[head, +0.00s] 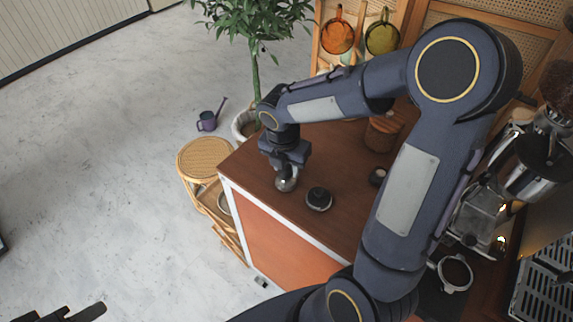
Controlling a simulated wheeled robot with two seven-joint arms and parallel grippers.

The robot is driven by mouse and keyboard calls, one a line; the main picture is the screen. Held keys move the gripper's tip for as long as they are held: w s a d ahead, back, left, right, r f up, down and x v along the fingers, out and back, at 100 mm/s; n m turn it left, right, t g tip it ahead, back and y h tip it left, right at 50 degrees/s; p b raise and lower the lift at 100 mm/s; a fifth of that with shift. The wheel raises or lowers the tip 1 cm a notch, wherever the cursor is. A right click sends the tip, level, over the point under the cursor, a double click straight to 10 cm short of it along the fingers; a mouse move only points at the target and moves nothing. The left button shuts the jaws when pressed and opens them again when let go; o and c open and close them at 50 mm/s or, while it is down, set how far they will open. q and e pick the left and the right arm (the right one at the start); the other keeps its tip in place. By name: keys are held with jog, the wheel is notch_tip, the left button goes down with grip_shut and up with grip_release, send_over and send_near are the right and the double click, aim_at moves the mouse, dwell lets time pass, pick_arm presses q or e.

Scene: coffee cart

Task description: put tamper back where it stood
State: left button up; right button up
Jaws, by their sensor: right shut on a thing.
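My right gripper (285,158) points down over the far left part of the brown counter and is shut on the tamper (287,184). Only the tamper's shiny silver lower part shows below the fingers; its handle is hidden. I cannot tell whether it touches the counter. A round black piece with a pale lower rim (319,198) stands on the counter just right of the tamper, apart from it. My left gripper (78,314) shows only in part at the bottom left corner, away from the counter; its opening is unclear.
A wooden canister (381,134) and a small dark jar (377,176) stand further right. A grinder (535,165) and a ring-shaped portafilter (455,272) are at right. A rattan stool (205,157) stands left.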

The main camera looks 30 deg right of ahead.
jog(key=shift+f, duration=0.2)
jog(key=o, duration=1.1)
jog(key=shift+r, duration=0.1)
jog(key=r, duration=0.7)
jog(key=a+r, duration=0.1)
jog(key=r, duration=0.2)
jog(key=shift+s+r, duration=0.3)
jog(key=shift+r, duration=0.1)
jog(key=shift+s+a+r, duration=0.1)
jog(key=shift+s+r, duration=0.05)
jog(key=shift+r, duration=0.5)
jog(key=shift+s+a+f+m+t+y, duration=0.3)
jog(key=shift+s+a+m+t+y, duration=0.4)
jog(key=shift+s+m, duration=2.9)
jog(key=shift+s+a+f+m+t+y, duration=0.35)
jog(key=shift+s+m+t+y, duration=1.05)
jog(key=shift+m, duration=3.85)
jog(key=shift+s+a+f+m+t+y, duration=0.35)
jog(key=shift+s+a+m, duration=0.2)
jog(key=shift+s+m, duration=3.25)
